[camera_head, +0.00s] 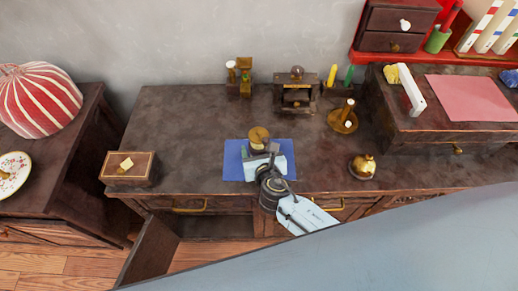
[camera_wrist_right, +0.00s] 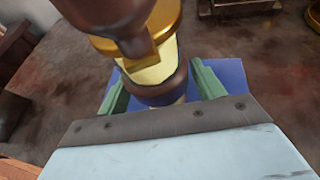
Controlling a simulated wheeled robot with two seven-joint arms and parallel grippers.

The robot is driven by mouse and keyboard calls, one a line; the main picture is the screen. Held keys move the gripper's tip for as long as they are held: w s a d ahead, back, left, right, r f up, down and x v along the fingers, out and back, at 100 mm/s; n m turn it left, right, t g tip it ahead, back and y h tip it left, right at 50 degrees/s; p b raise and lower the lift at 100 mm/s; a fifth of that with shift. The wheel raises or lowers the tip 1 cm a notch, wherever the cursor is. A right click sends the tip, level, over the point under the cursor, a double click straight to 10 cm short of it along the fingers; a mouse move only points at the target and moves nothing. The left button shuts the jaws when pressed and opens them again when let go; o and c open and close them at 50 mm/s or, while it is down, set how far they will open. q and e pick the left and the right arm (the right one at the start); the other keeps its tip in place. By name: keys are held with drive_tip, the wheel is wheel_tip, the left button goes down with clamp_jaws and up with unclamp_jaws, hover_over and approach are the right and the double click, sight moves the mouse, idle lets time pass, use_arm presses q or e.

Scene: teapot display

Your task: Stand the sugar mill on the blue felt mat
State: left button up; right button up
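The sugar mill (camera_wrist_right: 156,75) stands upright on the blue felt mat, with a brown base, a cream middle, a gold rim and a dark handle on top. In the head view its round brass-coloured top (camera_head: 259,134) shows over the back part of the blue felt mat (camera_head: 233,163). The mat also shows in the right wrist view (camera_wrist_right: 233,72). My right gripper (camera_wrist_right: 160,85) has its green fingers apart, one on each side of the mill's base. A strip of mat shows between the right-hand finger and the base. My left gripper is out of view.
A wooden box (camera_head: 128,170) is to the left. A brass bell-like object (camera_head: 362,167) and a candle holder (camera_head: 344,118) are to the right. A dark wooden stand (camera_head: 296,92) is behind the mat. The desk between the box and the mat is clear.

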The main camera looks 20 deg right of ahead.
drive_tip(key=shift+o, duration=0.5)
drive_tip(key=shift+r, duration=0.25)
drive_tip(key=p+v, duration=0.2)
drive_tip(key=v, duration=0.9)
drive_tip(key=shift+f+p, duration=0.15)
drive_tip(key=shift+p, duration=0.2)
drive_tip(key=shift+s+r, duration=0.25)
drive_tip(key=shift+s, duration=0.25)
